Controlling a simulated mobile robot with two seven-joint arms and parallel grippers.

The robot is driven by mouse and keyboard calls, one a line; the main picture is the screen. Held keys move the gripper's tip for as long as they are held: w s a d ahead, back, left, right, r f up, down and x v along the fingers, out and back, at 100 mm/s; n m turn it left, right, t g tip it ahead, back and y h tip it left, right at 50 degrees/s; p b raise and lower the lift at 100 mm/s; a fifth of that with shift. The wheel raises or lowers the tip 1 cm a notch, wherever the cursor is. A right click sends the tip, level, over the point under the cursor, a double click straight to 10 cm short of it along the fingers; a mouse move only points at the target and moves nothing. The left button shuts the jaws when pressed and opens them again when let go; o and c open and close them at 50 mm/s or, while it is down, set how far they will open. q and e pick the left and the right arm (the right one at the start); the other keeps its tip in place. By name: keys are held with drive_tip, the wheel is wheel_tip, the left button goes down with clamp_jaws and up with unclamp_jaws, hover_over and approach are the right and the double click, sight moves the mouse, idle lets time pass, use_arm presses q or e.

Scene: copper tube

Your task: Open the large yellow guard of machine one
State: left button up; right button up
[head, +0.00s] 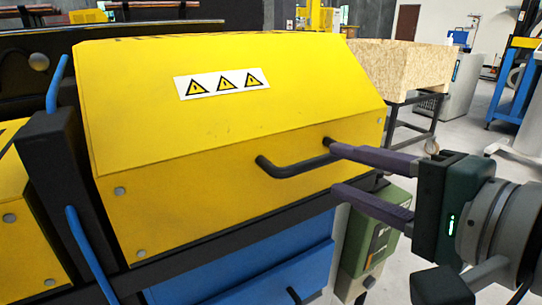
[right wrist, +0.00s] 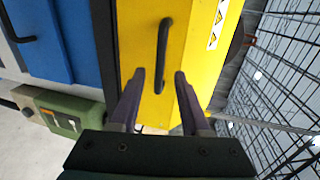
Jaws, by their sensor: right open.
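The large yellow guard (head: 240,110) fills the middle of the head view, with a white warning label on its sloped top. It looks closed over the machine. Its black bar handle (head: 295,165) sits on the front face, low and right of centre. My right gripper (head: 332,166) is open at the right end of the handle. In the right wrist view the handle (right wrist: 163,55) lies ahead, between the lines of the two open fingers (right wrist: 160,75), on the yellow face. Whether a finger touches the handle I cannot tell. My left gripper is not in view.
A blue panel (head: 255,270) lies below the guard. A green and grey box (head: 375,235) stands under its right end. Blue rods and a dark post (head: 55,160) stand at left. A wooden crate (head: 405,68) on a cart is behind right.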

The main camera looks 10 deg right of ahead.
sight(320, 164)
drive_tip(key=x, duration=0.6)
drive_tip(key=shift+w+b, duration=0.1)
drive_tip(key=shift+b, duration=0.25)
drive_tip(key=shift+c, duration=0.3)
clamp_jaws()
idle(0.7)
